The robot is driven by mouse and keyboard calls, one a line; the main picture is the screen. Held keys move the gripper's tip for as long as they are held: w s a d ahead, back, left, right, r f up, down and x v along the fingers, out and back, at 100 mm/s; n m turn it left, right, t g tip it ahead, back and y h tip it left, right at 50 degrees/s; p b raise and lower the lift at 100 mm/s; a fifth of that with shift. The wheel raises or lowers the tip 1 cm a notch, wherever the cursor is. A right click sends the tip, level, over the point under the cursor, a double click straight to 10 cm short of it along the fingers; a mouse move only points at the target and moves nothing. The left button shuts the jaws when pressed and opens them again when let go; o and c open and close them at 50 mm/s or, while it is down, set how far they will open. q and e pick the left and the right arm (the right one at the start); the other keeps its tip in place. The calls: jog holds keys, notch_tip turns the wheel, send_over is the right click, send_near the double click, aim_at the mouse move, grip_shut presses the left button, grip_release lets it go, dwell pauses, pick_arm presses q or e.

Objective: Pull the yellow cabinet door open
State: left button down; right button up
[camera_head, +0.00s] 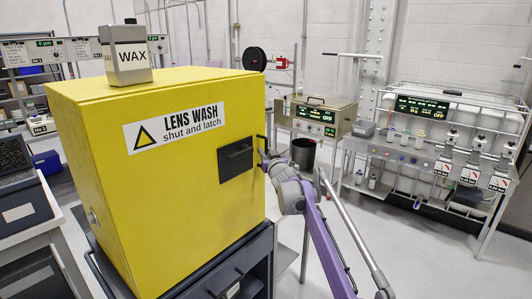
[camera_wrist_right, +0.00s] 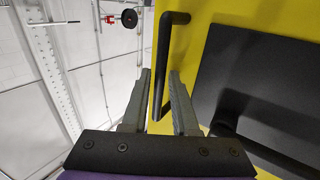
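The yellow cabinet (camera_head: 190,220) stands at the left in the head view. Its front door, labelled "LENS WASH shut and latch" (camera_head: 175,126), looks flush with the body. A black latch plate (camera_head: 228,170) sits on the door; it also shows in the wrist view (camera_wrist_right: 270,75). A black upright bar handle (camera_wrist_right: 165,60) stands at the door's right edge. My right gripper (camera_head: 264,156) is at this handle. In the wrist view its fingers (camera_wrist_right: 160,88) are apart, with the handle's lower part between them and gaps visible. My left gripper is out of view.
A metal "WAX" canister (camera_head: 128,55) stands on the cabinet top. A dark drawer unit (camera_head: 240,268) is under the cabinet. A wheeled rack (camera_head: 420,150) and a beige instrument box (camera_head: 318,115) stand behind to the right. The floor right of the cabinet is open.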

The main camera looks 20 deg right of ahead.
grip_shut()
dwell(1.3)
